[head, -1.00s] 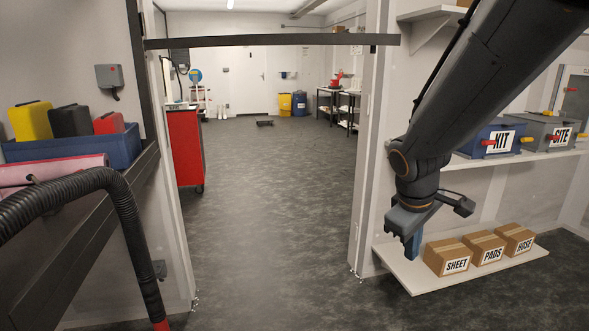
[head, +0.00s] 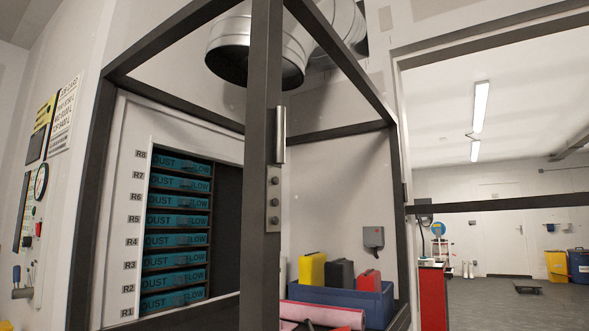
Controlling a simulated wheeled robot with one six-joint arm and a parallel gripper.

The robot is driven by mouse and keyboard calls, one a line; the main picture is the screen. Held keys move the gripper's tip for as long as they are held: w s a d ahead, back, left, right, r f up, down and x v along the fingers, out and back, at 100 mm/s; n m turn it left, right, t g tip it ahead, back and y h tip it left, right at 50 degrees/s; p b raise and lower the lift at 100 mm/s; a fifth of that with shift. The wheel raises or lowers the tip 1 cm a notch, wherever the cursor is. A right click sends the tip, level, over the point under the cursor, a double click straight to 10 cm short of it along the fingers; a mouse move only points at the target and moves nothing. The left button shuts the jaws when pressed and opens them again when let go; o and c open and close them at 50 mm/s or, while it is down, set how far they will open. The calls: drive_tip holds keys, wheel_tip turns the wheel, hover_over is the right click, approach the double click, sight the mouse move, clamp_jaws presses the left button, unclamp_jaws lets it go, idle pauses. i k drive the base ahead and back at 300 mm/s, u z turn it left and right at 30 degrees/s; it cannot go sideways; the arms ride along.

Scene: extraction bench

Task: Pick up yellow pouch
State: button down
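The yellow pouch (head: 312,270) stands upright in a blue bin at the lower middle of the head view. Its lower part is hidden by the bin's front wall. A black pouch (head: 340,274) and a red pouch (head: 368,280) stand to its right in the same bin. My gripper is not in the head view now.
The blue bin (head: 345,299) sits behind a pink roll (head: 325,315). A dark frame post (head: 262,180) stands left of the bin. A rack of teal "DUST" filters (head: 177,220) is at the left. A doorway with a bar (head: 495,203) across it opens at the right.

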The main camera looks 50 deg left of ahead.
sight(310, 266)
drive_tip(key=u, duration=1.9)
drive_tip(key=k, duration=0.5)
drive_tip(key=z, duration=0.65)
drive_tip(key=i, duration=0.6)
drive_tip(key=z, duration=0.7)
drive_tip(key=i, duration=1.45)
drive_tip(key=u, duration=0.65)
drive_tip(key=i, duration=1.05)
drive_tip(key=u, duration=0.65)
